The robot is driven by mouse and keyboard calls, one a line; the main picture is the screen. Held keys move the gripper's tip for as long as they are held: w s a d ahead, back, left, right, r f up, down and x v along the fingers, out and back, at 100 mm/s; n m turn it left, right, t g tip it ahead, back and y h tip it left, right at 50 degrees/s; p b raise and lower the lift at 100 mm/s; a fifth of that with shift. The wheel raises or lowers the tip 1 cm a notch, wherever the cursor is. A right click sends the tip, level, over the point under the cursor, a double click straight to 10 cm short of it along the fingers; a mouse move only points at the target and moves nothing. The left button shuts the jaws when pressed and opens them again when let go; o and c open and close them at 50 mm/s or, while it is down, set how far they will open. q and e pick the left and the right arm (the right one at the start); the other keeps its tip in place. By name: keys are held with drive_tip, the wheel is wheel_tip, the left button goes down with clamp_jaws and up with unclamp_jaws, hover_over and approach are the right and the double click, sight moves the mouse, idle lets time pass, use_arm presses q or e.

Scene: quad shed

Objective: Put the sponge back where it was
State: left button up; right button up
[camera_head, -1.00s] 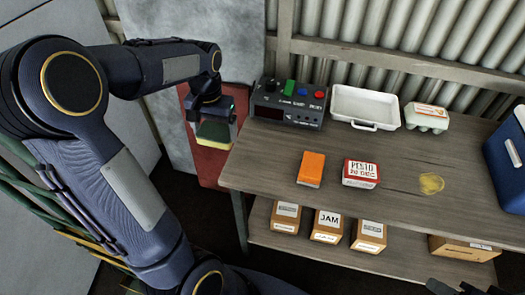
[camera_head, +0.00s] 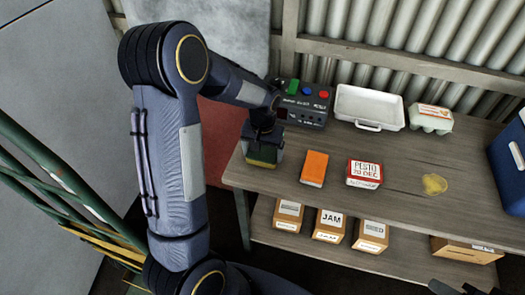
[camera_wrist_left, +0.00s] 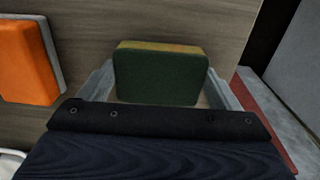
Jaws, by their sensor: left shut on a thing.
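The sponge (camera_head: 262,157) has a dark green face and a yellow side. My left gripper (camera_head: 263,146) is shut on it at the left end of the wooden table (camera_head: 400,205). In the left wrist view, the sponge (camera_wrist_left: 160,78) sits between the two grey fingers, with wood behind it. I cannot tell whether the sponge touches the table top. Only dark tips, perhaps of my right gripper (camera_head: 458,288), show at the bottom right edge, too little to tell their state.
Behind are a control box (camera_head: 304,104), a white tray (camera_head: 369,105) and an egg carton (camera_head: 429,118). A yellow patch (camera_head: 434,184) and a blue cooler (camera_head: 508,160) are farther right.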

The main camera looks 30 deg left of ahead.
sight(262, 154)
use_arm(q)
drive_tip(key=shift+f, duration=0.2)
drive_tip(key=o, duration=0.7)
wheel_tip(262, 154, up, 12)
drive_tip(key=s+d+r+t+h, duration=0.1)
drive_tip(key=s+d+t, duration=0.1)
drive_tip(key=s, duration=0.5)
drive_tip(key=s+d+r+t+h, duration=0.1)
drive_tip(key=s+d+r, duration=0.1)
drive_tip(key=s, duration=0.5)
drive_tip(key=s+d+r+m+t+h, duration=0.1)
drive_tip(key=s+d+t, duration=0.1)
drive_tip(key=s, duration=0.6)
drive_tip(key=shift+d+r+t+h+p, duration=0.2)
drive_tip(key=shift+d+t+h+p, duration=0.15)
drive_tip(key=shift+d, duration=0.3)
drive_tip(key=shift+r, duration=0.2)
